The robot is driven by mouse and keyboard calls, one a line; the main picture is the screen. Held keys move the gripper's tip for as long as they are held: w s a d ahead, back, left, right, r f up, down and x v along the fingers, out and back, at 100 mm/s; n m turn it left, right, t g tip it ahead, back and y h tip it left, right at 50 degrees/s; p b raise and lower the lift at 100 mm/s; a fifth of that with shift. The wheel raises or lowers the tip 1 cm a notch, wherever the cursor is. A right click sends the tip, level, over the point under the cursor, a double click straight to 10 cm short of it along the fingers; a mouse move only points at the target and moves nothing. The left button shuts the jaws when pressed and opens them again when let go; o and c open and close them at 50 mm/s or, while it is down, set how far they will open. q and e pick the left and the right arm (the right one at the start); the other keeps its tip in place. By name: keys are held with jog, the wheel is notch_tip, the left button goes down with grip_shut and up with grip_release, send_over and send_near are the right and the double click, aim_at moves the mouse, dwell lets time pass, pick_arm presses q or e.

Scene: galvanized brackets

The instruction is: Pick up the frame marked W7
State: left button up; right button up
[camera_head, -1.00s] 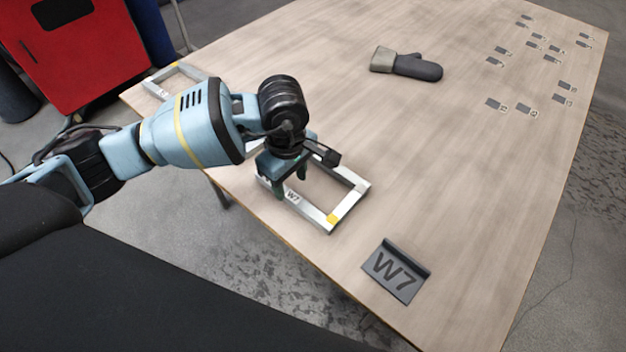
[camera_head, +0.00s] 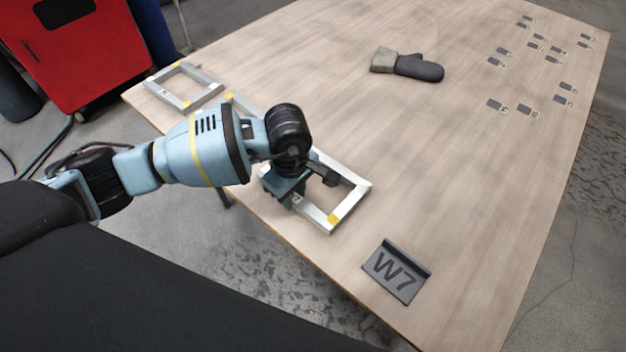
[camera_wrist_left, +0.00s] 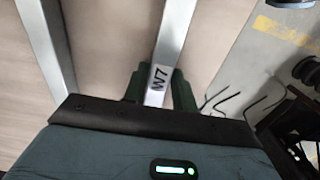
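The W7 frame (camera_head: 315,216) is a pale metal rectangle with a yellow corner mark, lying flat on the table near its front edge. Its label shows on a bar of the frame (camera_wrist_left: 171,35) in the left wrist view. My left gripper (camera_head: 291,199) is down at the frame's near-left bar. In the left wrist view the green fingers of my left gripper (camera_wrist_left: 160,88) sit on both sides of that bar beside the label, with no clear gap, so it looks shut on the bar. My arm hides part of the frame. My right gripper is not in view.
A dark W7 sign (camera_head: 397,271) stands near the front edge. Another frame (camera_head: 207,94) lies at the table's left end; a further one (camera_head: 231,97) is partly behind my arm. A mitten (camera_head: 408,65) and several small tags (camera_head: 527,110) lie farther back. The table's middle is clear.

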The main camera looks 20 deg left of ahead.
pick_arm(q)
grip_shut()
jog(key=shift+w+r, duration=0.1)
jog(key=shift+r, duration=0.05)
jog(key=shift+r, duration=0.1)
jog(key=shift+r, duration=0.25)
notch_tip(320, 180, up, 3)
jog(key=s+a+r, duration=0.1)
jog(key=s, duration=1.5)
jog(key=shift+a+b, duration=0.35)
jog(key=shift+b, duration=0.05)
jog(key=shift+r, duration=0.1)
